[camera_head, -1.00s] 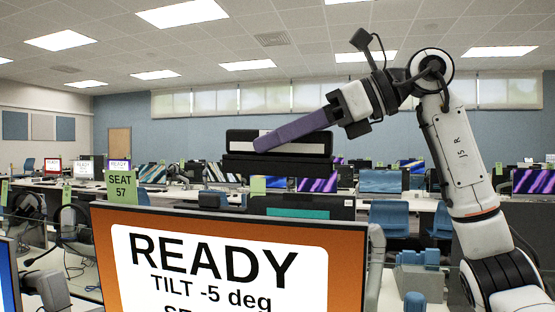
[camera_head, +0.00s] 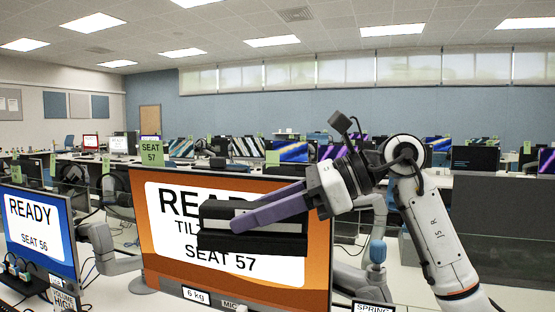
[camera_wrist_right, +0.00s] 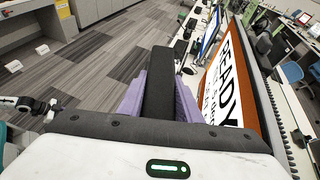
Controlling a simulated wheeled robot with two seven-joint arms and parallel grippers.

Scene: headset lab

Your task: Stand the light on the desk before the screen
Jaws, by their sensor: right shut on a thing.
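The light, a black bar-shaped body (camera_head: 222,243) with a pale strip, hangs in front of the screen (camera_head: 319,240) in the head view. The screen has an orange border and reads READY, SEAT 57. My right gripper (camera_head: 240,222), with purple fingers, is shut on the light and holds it up across the screen's middle. In the right wrist view the light shows as a dark bar (camera_wrist_right: 160,85) between the purple fingers, left of the screen (camera_wrist_right: 218,92). The white desk (camera_head: 112,290) lies below; the light is clear of it. My left gripper is not in view.
A blue-bordered screen marked SEAT 56 (camera_head: 40,232) stands at the left, with a dark power strip before it. Small labels reading 6 kg (camera_head: 196,295) and SPRING (camera_head: 373,307) sit low by the screen.

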